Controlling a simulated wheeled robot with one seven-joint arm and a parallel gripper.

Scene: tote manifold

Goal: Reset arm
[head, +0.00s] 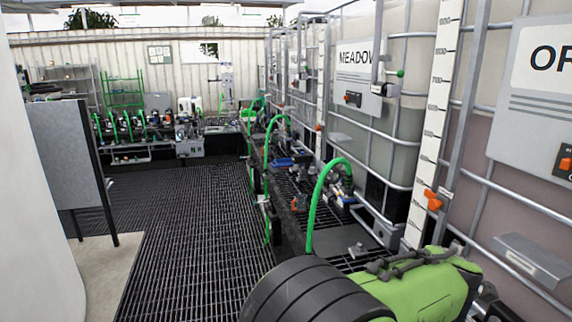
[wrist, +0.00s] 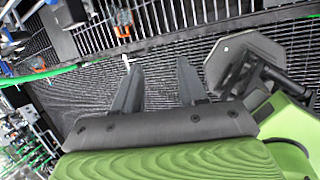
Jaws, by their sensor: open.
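My gripper (wrist: 158,82) shows in the wrist view with two grey fingers apart and nothing between them. It is over dark floor grating. In the head view my green and black arm fills the lower right, beside the tote row; the gripper fingers cannot be made out there. A dark grey plate-like part (wrist: 238,62) stands to the right of the fingers in the wrist view.
Caged totes, one with a MEADOW sign (head: 357,62), line the right side. Green hoses (head: 318,200) arch up from the manifold bench. A grey panel (head: 70,150) stands at left. The grated floor (head: 190,230) in the middle is clear.

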